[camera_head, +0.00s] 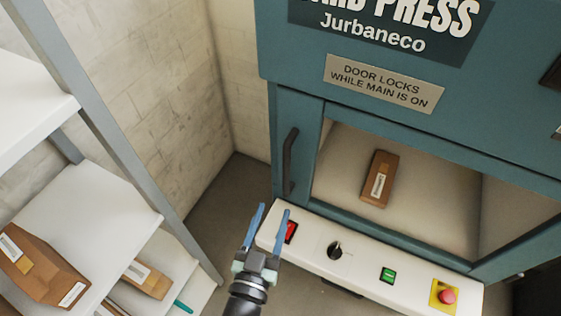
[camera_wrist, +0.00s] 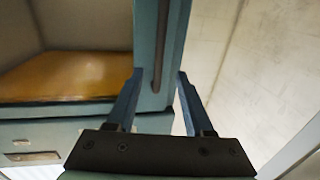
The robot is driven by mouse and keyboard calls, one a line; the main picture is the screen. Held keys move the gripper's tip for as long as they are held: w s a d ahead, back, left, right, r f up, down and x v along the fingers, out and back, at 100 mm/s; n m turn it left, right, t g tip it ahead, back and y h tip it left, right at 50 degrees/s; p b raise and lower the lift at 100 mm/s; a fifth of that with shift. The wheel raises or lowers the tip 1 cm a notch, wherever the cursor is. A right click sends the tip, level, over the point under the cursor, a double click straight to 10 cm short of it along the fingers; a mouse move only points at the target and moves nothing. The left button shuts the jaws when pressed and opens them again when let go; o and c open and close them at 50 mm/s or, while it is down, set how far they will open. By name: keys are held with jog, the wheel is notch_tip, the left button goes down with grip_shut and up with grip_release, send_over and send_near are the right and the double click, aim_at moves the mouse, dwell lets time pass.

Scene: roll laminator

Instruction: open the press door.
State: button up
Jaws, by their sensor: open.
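The teal press door (camera_head: 308,125) has a large window and looks flush with the press front. A dark upright handle (camera_head: 289,160) is on its left side. A brown box (camera_head: 380,178) with a white label shows through the window. My gripper (camera_head: 272,209) is open and empty, with blue fingers pointing up, lower and a little left of the handle. In the wrist view, the handle (camera_wrist: 161,45) appears as a dark bar between the fingertips and beyond them. My gripper (camera_wrist: 160,76) does not visibly touch it.
Below the door, a white control panel (camera_head: 365,275) carries a red switch (camera_head: 291,231), a black knob (camera_head: 336,250), a green button (camera_head: 388,275) and a red mushroom button (camera_head: 446,296). A shelf rack (camera_head: 95,205) with boxes stands left. A brick wall (camera_head: 150,90) is behind.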

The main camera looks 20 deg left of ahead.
aim_at(286, 173)
jog(key=w, duration=0.4)
jog(key=w+a, duration=0.1)
jog(key=w, duration=0.7)
jog(key=shift+a+r, duration=0.1)
jog(key=shift+a, duration=0.3)
jog(key=shift+c, duration=0.4)
grip_shut()
dwell(0.3)
